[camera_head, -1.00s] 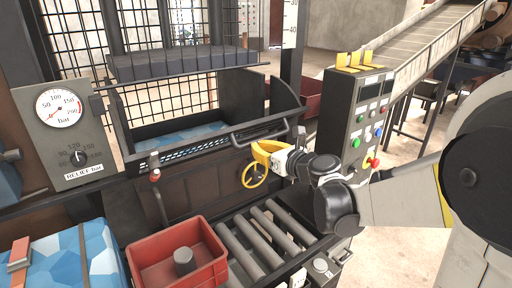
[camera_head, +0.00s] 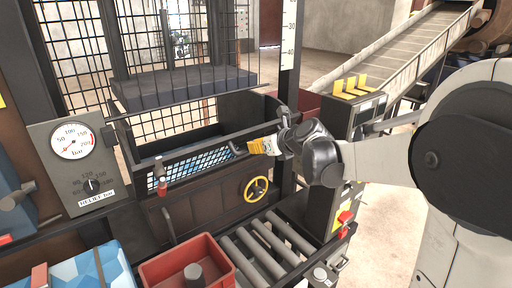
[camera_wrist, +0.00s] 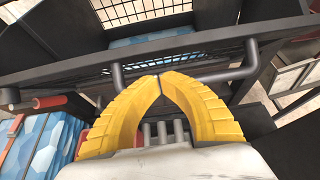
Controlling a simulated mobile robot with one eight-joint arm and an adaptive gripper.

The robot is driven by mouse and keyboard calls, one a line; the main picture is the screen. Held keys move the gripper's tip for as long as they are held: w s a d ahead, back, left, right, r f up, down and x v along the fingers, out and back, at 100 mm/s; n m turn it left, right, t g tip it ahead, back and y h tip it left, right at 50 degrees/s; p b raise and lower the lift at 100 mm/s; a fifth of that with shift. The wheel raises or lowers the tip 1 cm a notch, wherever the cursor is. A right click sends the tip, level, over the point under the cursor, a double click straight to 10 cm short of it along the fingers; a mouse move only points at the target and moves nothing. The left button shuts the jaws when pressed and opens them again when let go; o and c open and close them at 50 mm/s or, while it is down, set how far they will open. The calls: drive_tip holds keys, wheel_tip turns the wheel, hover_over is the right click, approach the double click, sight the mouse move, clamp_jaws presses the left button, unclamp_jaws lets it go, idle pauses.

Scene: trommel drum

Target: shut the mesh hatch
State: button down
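The mesh hatch (camera_head: 204,172) is a dark framed panel with wire mesh at the front of the machine. It looks tilted, with blue material showing behind the mesh. Its grey bar handle (camera_wrist: 220,77) runs crosswise in the wrist view. My gripper (camera_wrist: 160,74) has yellow fingers whose tips meet at the bar. The bar shows on both sides of the fingers and is hidden behind them. Nothing shows clamped between them, and I cannot tell whether they touch the bar. In the head view my gripper (camera_head: 262,146) is beside the handle (camera_head: 236,148).
A yellow handwheel (camera_head: 256,189) is on the panel below. A red crate (camera_head: 222,262) and rollers (camera_head: 258,252) are in front. A gauge panel (camera_head: 72,165) stands left, a control box (camera_head: 335,150) right. A dark ledge (camera_head: 185,88) hangs above the opening.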

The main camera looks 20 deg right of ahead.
drive_tip(key=w+a+r+p, duration=0.3)
drive_tip(key=w+r, duration=0.5)
drive_tip(key=w, duration=0.3)
drive_tip(key=shift+a+p, duration=0.35)
drive_tip(key=shift+p, duration=0.5)
